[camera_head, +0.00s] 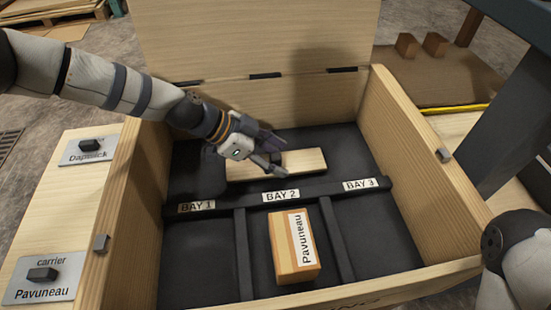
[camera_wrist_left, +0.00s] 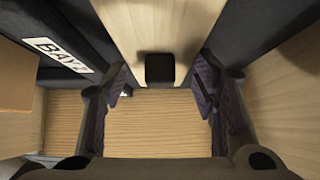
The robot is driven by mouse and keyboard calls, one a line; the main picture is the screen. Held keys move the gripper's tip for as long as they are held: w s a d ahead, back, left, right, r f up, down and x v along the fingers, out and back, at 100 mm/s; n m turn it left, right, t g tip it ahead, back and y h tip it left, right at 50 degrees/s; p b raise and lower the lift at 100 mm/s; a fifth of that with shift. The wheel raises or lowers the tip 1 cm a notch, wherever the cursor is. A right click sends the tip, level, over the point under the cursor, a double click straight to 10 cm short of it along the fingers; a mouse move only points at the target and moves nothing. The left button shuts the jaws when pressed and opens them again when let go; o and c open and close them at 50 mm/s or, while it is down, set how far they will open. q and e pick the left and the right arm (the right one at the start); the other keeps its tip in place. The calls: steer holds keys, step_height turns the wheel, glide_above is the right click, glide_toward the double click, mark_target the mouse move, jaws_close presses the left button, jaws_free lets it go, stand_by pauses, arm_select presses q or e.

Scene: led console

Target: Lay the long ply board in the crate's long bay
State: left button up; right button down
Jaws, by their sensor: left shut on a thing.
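The long ply board (camera_head: 302,160) is a pale flat piece within the crate's long bay (camera_head: 345,145), the undivided dark space behind the labelled bays. In the left wrist view the board (camera_wrist_left: 155,25) runs down between the finger pads, with a black block (camera_wrist_left: 160,68) at its lower part. My left gripper (camera_head: 268,153) is shut on the board and covers part of it. It also shows in the left wrist view (camera_wrist_left: 162,88), a finger at each side. I cannot tell whether the board touches the bay floor. My right gripper is out of view.
The crate (camera_head: 440,200) has an open lid (camera_head: 255,45). A dark divider separates the long bay from three front bays; a Pavuneau box (camera_head: 284,258) stands in BAY 2. BAY 1 and BAY 3 look empty. Carrier switches (camera_head: 42,275) are at left. A dark post stands at right.

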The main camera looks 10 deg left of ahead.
arm_select(q)
steer(key=shift+f, duration=0.55)
steer(key=o, duration=1.4)
steer(key=shift+a+r, duration=0.15)
steer(key=shift+r, duration=0.25)
steer(key=p+v, duration=0.2)
steer(key=v, duration=0.9)
steer(key=shift+s+a+r, duration=0.1)
steer(key=shift+a+r, duration=0.05)
steer(key=shift+a, duration=0.1)
steer(key=shift+p, duration=0.3)
